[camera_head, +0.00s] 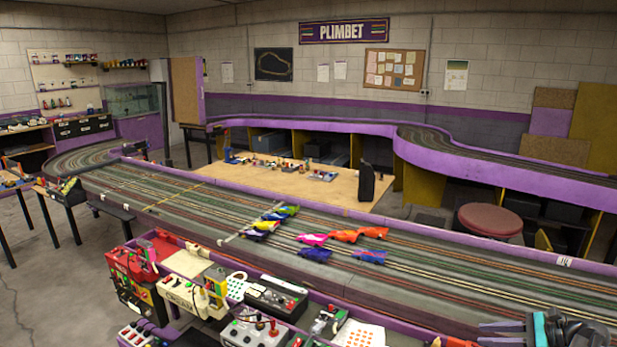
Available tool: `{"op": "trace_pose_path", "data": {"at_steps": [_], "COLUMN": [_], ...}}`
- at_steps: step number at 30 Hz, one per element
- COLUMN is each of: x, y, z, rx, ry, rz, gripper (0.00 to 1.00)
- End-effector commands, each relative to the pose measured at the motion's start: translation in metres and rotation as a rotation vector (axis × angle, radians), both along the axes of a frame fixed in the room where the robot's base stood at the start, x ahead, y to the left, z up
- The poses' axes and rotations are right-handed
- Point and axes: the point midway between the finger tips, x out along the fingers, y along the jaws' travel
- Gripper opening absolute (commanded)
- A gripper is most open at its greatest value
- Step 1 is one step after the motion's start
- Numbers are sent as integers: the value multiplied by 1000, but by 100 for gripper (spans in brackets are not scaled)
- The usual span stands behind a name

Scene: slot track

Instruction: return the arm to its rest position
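My gripper (500,333) shows at the bottom right corner, pointing left over the near edge of the slot track (440,292). Two light finger bars lie apart with a gap between them, and I see nothing held there. The dark body of my arm's end (578,333) is cut off by the picture's edge. The rest of my arm is out of view.
Several slot cars (314,239) stand mid-track. Controllers and boxes (276,297) crowd the purple-edged bench in front. A wooden table (290,184) with small items sits inside the track loop. A red stool (490,218) stands behind. Grey floor (50,290) is free at left.

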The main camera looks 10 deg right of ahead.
Motion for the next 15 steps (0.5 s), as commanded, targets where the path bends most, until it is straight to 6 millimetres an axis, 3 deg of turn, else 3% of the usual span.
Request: {"op": "trace_pose_path", "data": {"at_steps": [8,15], "x": [24,52], "y": [43,108], "z": [-21,-54], "rx": [-90,-232], "ry": [8,10], "rz": [94,251], "gripper": [34,34]}}
